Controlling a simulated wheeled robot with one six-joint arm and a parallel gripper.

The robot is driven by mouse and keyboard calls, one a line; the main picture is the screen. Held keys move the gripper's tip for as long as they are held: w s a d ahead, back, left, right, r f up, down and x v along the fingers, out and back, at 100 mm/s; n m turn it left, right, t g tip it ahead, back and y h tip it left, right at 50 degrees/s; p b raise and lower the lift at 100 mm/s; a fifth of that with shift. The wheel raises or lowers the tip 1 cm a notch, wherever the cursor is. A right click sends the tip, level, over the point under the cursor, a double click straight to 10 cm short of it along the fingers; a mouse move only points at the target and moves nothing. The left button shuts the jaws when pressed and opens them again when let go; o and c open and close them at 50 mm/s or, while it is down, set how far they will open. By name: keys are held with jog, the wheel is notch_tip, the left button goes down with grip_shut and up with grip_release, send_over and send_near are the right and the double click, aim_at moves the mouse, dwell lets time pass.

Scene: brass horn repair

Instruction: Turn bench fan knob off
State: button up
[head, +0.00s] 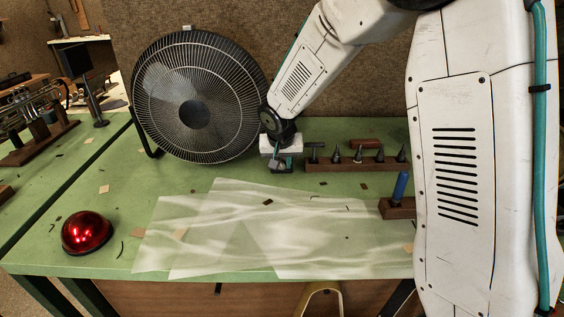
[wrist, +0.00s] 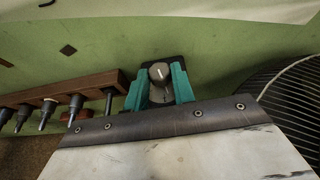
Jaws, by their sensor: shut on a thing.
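The bench fan (head: 192,100) stands at the back left of the green bench, with a round black wire guard. Part of its guard shows at the right of the wrist view (wrist: 297,105). The fan knob (wrist: 159,72) is a small grey-brown cylinder with a white pointer line, on a dark base. My gripper (wrist: 160,88) has its teal fingers on either side of the knob, shut on it.
A wooden rack (head: 345,164) of dark pointed tools stands close beside my gripper. A red dome light (head: 87,233) sits at the front left. Translucent sheets (head: 240,235) lie over the bench middle. A blue-handled tool (head: 400,187) stands in a wooden block.

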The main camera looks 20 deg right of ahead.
jog(key=shift+a, duration=0.1)
jog(key=h, duration=0.2)
jog(key=n+g+h, duration=0.1)
jog(key=shift+w+a+f+h, duration=0.1)
jog(key=shift+w+a+h, duration=0.05)
jog(key=shift+a+h, duration=0.2)
jog(key=shift+a+f+n+g+h, duration=0.1)
jog(key=shift+n+g+h, duration=0.15)
jog(key=shift+h, duration=0.8)
jog(key=shift+a+f+n+g+h, duration=0.15)
jog(key=shift+g+h, duration=0.1)
jog(key=shift+h, duration=0.75)
jog(key=o, duration=1)
jog(key=v, duration=0.7)
jog(key=shift+a+r, duration=0.25)
jog(key=shift+a, duration=0.05)
